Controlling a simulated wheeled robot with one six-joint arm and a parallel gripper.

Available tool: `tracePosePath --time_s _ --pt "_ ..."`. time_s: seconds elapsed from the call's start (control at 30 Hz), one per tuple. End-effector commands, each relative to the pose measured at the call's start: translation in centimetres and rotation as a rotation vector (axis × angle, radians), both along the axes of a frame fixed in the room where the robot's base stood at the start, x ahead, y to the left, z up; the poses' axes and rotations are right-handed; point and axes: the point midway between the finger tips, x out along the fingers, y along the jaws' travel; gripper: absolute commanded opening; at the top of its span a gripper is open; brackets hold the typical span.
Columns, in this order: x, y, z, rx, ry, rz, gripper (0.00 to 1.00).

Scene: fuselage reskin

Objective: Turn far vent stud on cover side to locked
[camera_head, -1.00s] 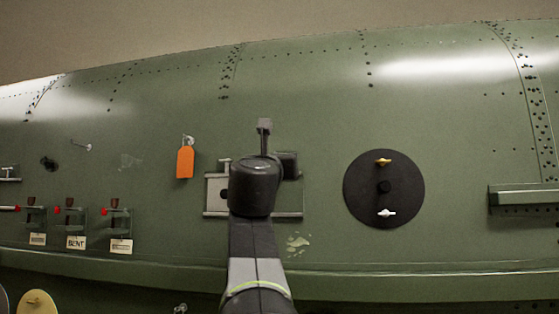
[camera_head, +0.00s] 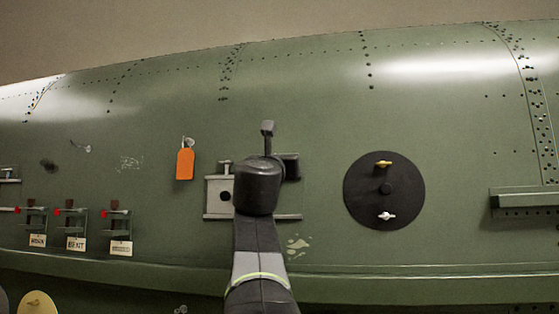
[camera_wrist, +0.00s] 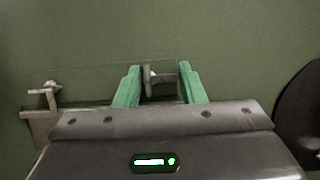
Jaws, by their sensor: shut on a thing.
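In the wrist view my gripper (camera_wrist: 161,82) has its two green fingers on either side of a small grey stud (camera_wrist: 149,77) and is shut on it. Where the finger pads touch the stud is hard to see, and I cannot read which way it is turned. Another T-shaped stud (camera_wrist: 50,90) stands to the left, clear of the fingers. In the head view a T-shaped stud (camera_head: 225,165) shows above the pale vent plate (camera_head: 214,207). My arm covers the middle of the plate, the held stud and the fingertips.
A round black cover (camera_head: 356,190) with a yellow stud (camera_head: 383,163) and a white stud (camera_head: 387,215) is to the right. An orange tag (camera_head: 185,164) hangs at the left. Several brackets with labels (camera_head: 76,244) are lower left. A green ledge (camera_head: 520,197) juts out at far right.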

Motion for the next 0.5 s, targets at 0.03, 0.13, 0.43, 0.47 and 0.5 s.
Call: tracePosePath --time_s 0.03,0.13,0.43,0.47,0.5 --pt "0.01 0.03 -0.06 0.007 -0.001 0.0 0.14" --pt "0.0 0.03 -0.15 0.038 -0.008 0.0 0.14" --pt "0.06 0.15 -0.45 0.224 -0.045 0.002 0.14" --pt "0.05 0.17 -0.48 0.249 -0.05 0.001 0.14" --pt "0.05 0.2 -0.51 0.28 -0.056 0.001 0.14"
